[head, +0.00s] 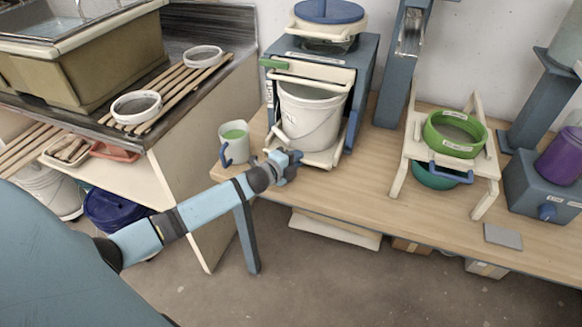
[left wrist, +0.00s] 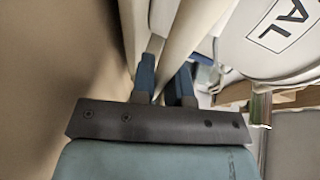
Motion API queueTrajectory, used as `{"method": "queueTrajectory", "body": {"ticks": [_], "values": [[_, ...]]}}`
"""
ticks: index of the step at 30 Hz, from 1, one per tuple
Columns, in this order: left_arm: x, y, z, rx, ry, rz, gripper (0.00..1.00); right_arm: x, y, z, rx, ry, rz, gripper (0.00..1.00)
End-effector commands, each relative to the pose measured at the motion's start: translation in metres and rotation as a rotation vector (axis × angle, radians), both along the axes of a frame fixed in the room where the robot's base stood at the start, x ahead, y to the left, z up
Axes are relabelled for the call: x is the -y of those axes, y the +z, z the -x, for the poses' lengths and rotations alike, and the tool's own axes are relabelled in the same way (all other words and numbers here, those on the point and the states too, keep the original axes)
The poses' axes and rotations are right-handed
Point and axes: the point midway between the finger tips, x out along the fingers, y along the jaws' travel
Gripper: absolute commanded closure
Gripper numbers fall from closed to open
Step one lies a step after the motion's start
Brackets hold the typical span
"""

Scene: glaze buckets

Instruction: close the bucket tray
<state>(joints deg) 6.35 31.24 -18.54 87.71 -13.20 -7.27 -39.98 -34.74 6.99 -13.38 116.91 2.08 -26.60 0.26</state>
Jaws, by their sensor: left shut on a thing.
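The white bucket (head: 312,118) stands upright in the blue-grey machine (head: 362,75). The cream bucket tray (head: 322,158) is under it and sticks out at the front. My left gripper (head: 291,160) is at the tray's front left corner, low beside the bucket. In the left wrist view its two blue fingers (left wrist: 166,84) are shut on a cream part, seemingly of the tray; the exact contact is partly hidden. The bucket, with a black-lettered label, also shows at the upper right there (left wrist: 260,45). My right gripper is out of view.
A pale mug (head: 234,145) with green contents stands left of my gripper near the table edge. A cream stand (head: 488,165) with a green ring (head: 441,143) is to the right. Bare wooden tabletop (head: 368,185) lies between the machine and the stand.

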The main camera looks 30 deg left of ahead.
Motion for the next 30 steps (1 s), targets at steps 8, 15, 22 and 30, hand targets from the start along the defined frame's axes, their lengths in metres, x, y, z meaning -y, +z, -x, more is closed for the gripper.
{"method": "queueTrajectory", "body": {"ticks": [8, 15, 22, 30], "values": [[-0.013, 0.001, -0.05, 0.003, 0.002, -0.002, 1.0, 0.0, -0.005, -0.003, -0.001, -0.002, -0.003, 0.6], [-0.019, 0.001, -0.078, 0.003, 0.001, -0.002, 1.0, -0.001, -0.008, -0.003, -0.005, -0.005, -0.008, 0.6], [-0.021, 0.002, -0.085, 0.002, 0.002, 0.0, 1.0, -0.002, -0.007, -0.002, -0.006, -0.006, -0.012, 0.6], [-0.022, 0.003, -0.086, 0.005, 0.003, 0.0, 1.0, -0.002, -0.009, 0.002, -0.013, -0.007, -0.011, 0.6]]}}
